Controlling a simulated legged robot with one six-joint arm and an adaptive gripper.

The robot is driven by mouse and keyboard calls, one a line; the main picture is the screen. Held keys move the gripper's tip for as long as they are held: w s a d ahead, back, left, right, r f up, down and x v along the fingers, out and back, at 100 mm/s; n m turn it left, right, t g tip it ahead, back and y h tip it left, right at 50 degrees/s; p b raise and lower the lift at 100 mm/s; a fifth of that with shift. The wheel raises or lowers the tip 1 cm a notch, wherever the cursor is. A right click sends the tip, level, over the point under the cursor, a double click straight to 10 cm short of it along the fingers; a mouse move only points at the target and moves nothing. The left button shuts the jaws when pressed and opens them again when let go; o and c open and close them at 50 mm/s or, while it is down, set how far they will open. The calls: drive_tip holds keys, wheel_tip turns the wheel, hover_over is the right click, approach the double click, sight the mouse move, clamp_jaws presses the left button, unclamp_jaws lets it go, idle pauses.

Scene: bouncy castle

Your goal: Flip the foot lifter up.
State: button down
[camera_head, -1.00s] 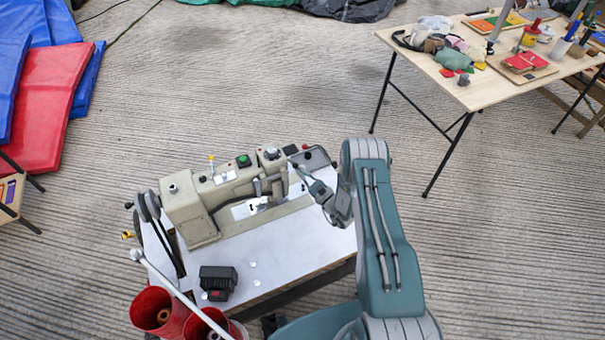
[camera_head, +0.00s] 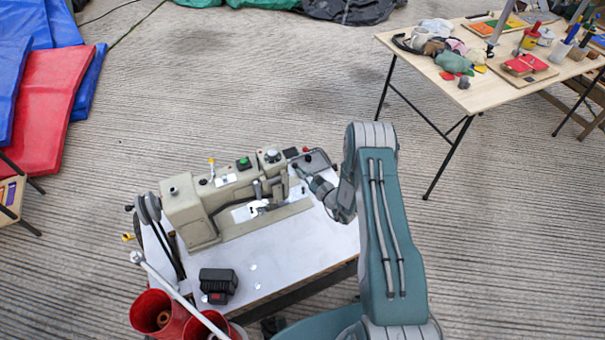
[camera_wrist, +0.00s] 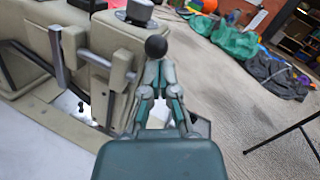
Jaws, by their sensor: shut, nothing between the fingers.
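The beige sewing machine (camera_head: 236,196) stands on a white-topped table. A black ball knob (camera_wrist: 156,46), which looks like the end of the foot lifter, shows in the wrist view at the head end of the machine. Its lever is hidden behind my fingers. My gripper (camera_wrist: 157,68) is shut and empty, with its tips just below the knob in the picture. I cannot tell whether they touch it. In the head view my gripper (camera_head: 298,170) reaches in from the right to the machine's head end, and the knob is too small to make out clearly.
The white table top (camera_head: 290,245) is mostly clear in front of the machine. A wooden table (camera_head: 495,90) with tools stands at the back right.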

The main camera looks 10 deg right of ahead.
drive_tip(key=w+a+r+m+g+h, duration=0.1)
drive_tip(key=w+r+g+h, duration=0.3)
drive_tip(key=w+g, duration=0.4)
drive_tip(key=shift+w+a+r+m+g, duration=0.3)
drive_tip(key=shift+r+m+g, duration=0.2)
drive_tip(key=shift+r+m, duration=0.4)
drive_tip(key=shift+a, duration=0.1)
idle(0.6)
